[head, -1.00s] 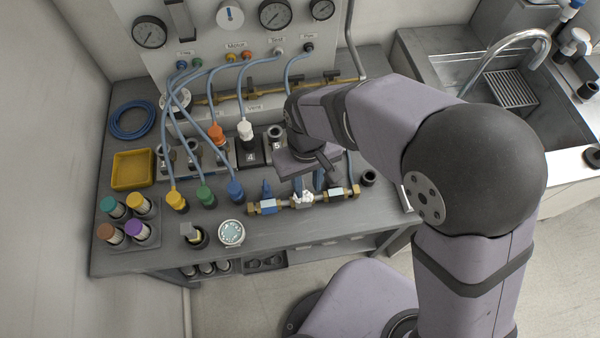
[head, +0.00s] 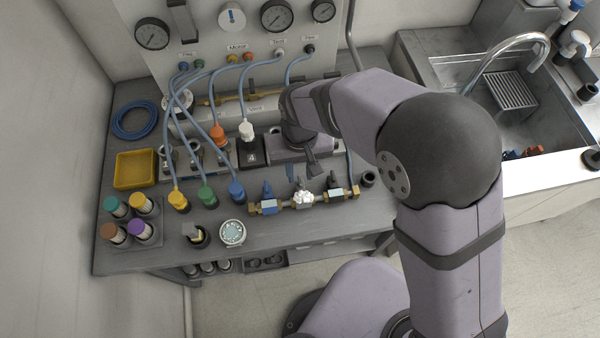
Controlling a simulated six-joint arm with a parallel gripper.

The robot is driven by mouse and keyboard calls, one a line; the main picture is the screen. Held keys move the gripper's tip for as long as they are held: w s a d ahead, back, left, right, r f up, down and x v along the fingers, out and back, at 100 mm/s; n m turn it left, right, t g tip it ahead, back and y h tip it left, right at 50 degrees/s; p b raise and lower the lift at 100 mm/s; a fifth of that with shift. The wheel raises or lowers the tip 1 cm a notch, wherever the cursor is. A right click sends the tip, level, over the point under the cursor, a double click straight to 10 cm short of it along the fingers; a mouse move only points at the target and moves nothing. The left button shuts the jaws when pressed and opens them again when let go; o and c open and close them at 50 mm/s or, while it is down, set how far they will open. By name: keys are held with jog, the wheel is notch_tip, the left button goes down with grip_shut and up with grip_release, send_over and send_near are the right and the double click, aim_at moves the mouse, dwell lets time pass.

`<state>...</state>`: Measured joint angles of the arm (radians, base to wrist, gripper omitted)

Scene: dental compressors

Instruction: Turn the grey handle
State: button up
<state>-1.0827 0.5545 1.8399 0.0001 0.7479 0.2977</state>
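My gripper (head: 303,168) is just behind the valve row, above the bench, and appears apart from the handles. Its body and my arm hide part of what lies behind. Its fingertips are small and partly hidden, so whether it is open or shut is unclear.
Blue hoses run from the gauge panel (head: 215,45) to yellow, green, blue, orange and white connectors left of my gripper. A yellow tray (head: 135,169) and a rack of coloured-cap bottles (head: 146,238) stand at left. A round gauge (head: 232,232) stands near the front edge. A sink (head: 535,110) is at right.

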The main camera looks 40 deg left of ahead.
aim_at(300, 182)
jog(key=shift+f, duration=1.35)
grip_shut()
